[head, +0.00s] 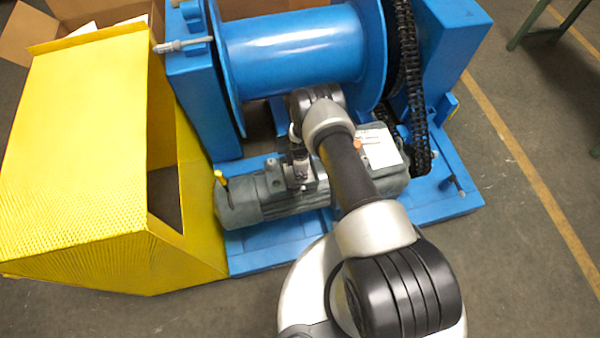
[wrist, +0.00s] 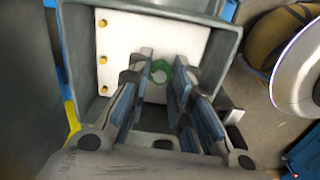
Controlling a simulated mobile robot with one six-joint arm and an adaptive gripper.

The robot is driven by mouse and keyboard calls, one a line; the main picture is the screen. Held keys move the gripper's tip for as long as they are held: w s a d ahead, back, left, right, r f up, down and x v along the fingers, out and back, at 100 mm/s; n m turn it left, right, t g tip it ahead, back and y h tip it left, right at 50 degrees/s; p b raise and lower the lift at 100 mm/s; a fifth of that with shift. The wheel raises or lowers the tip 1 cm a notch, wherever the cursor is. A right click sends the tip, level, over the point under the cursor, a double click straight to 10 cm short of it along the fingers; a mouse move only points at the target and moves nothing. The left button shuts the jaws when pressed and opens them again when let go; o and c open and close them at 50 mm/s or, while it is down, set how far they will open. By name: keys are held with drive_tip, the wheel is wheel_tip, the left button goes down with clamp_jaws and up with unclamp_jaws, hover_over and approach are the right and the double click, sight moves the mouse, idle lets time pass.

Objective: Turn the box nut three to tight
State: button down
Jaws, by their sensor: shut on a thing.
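The open terminal box (wrist: 225,45) fills the upper wrist view, with a white panel (wrist: 125,40) inside. A green nut (wrist: 160,68) sits on the panel between the fingertips of my gripper (wrist: 163,65), which is shut on it. Its thread and seating are too small to judge. Three brass-coloured nuts or studs (wrist: 103,60) stand in a column at the panel's left side, apart from the fingers. In the head view, my gripper (head: 300,180) points down at the grey motor (head: 270,200); my arm hides part of the motor and most of the box.
A blue winch drum (head: 295,50) stands behind the motor, with a black chain (head: 412,85) at its right. A yellow guard (head: 85,130) stands left. The grey box walls closely surround my fingers. Open floor (head: 530,110) lies right.

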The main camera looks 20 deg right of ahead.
drive_tip(key=m+b, duration=0.1)
drive_tip(key=m, duration=0.1)
drive_tip(key=m+b, duration=0.1)
drive_tip(key=b, duration=0.1)
drive_tip(key=shift+f+m, duration=0.2)
drive_tip(key=shift+m, duration=0.2)
drive_tip(key=m+b, duration=0.2)
drive_tip(key=m, duration=0.2)
drive_tip(key=shift+m+b, duration=0.3)
drive_tip(key=shift+b, duration=0.05)
drive_tip(key=m+b, duration=0.2)
drive_tip(key=m, duration=0.2)
drive_tip(key=shift+r+m, duration=0.1)
drive_tip(key=shift+m, duration=0.2)
drive_tip(key=m+b, duration=0.1)
drive_tip(key=m, duration=0.3)
drive_tip(key=shift+b, duration=0.3)
drive_tip(key=m, duration=0.4)
drive_tip(key=shift+r, duration=0.1)
drive_tip(key=m, duration=0.4)
drive_tip(key=shift+m, duration=0.3)
drive_tip(key=m, duration=0.4)
drive_tip(key=shift+w+m, duration=0.1)
drive_tip(key=shift+m, duration=2.2)
